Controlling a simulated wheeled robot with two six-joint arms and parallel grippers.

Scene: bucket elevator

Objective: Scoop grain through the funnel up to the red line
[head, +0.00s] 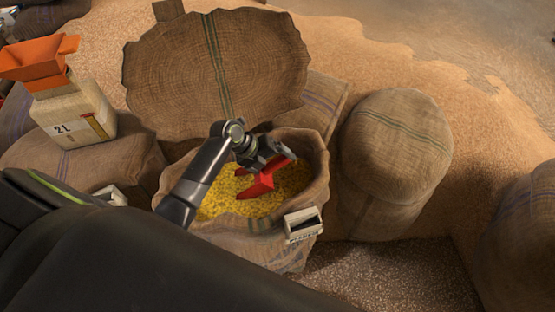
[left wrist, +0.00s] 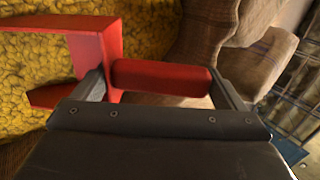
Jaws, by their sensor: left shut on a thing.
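My left gripper (head: 268,152) is shut on the handle of the red scoop (head: 257,188), above the open sack's grain. In the left wrist view the red handle (left wrist: 160,77) lies between the fingers, and the scoop's red body (left wrist: 95,42) is over the yellow grain (left wrist: 35,65). The scoop touches or hangs close over the grain (head: 222,192); I cannot tell which, nor whether it holds any. An orange funnel (head: 36,62) sits on a beige container (head: 72,118) marked 2L, at the far left. A small red mark shows on its side; the level inside is hidden.
The container stands on a closed sack (head: 85,165). The open sack (head: 318,160) has a raised rim, with a small label box (head: 302,225) at its front. Full sacks (head: 396,138) stand to the right. A large burlap flap (head: 215,65) rises behind. Loose grain covers the floor.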

